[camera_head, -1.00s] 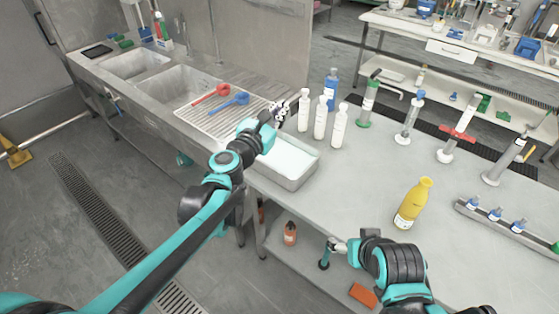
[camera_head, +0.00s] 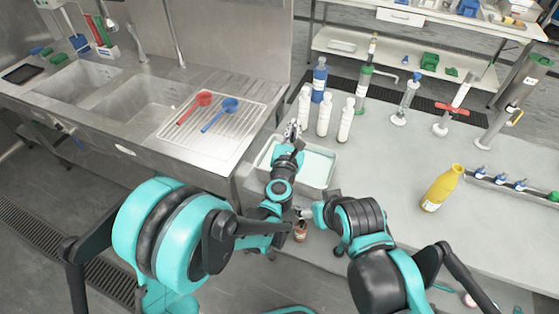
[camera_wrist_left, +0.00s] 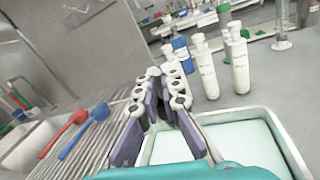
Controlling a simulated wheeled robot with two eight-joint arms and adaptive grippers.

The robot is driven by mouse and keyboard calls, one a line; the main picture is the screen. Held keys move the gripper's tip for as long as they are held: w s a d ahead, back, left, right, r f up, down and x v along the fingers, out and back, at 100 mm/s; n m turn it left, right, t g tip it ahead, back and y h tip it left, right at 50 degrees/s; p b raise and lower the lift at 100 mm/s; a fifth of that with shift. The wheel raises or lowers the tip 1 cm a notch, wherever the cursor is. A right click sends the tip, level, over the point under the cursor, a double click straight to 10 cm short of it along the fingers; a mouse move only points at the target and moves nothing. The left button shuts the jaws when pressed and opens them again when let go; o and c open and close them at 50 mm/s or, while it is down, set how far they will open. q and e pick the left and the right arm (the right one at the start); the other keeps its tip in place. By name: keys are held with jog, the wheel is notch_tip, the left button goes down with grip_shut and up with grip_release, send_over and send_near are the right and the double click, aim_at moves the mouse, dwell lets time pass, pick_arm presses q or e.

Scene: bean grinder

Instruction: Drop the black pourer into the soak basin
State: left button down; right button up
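The soak basin (camera_head: 318,168) is a shallow metal tray of pale liquid on the bench's left end; it also shows in the left wrist view (camera_wrist_left: 295,150). My left gripper (camera_head: 292,129) is above the basin's back left edge. In the left wrist view its two fingers (camera_wrist_left: 160,78) lean toward each other, with a narrow gap at the tips and the basin visible between them. I see no pourer between them. I cannot make out the black pourer in either view.
Three white bottles (camera_head: 324,115) and a blue bottle (camera_head: 319,80) stand just behind the basin. Red (camera_head: 203,98) and blue (camera_head: 229,104) scoops lie on the ribbed drainboard to the left.

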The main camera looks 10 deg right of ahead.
pick_arm(q)
jog(key=shift+f, duration=0.5)
notch_tip(320, 180, down, 5)
jog(key=b, duration=0.4)
jog(key=shift+f, duration=0.15)
jog(key=c, duration=1.6)
grip_release()
jog(key=v, duration=0.7)
jog(key=shift+s, duration=0.25)
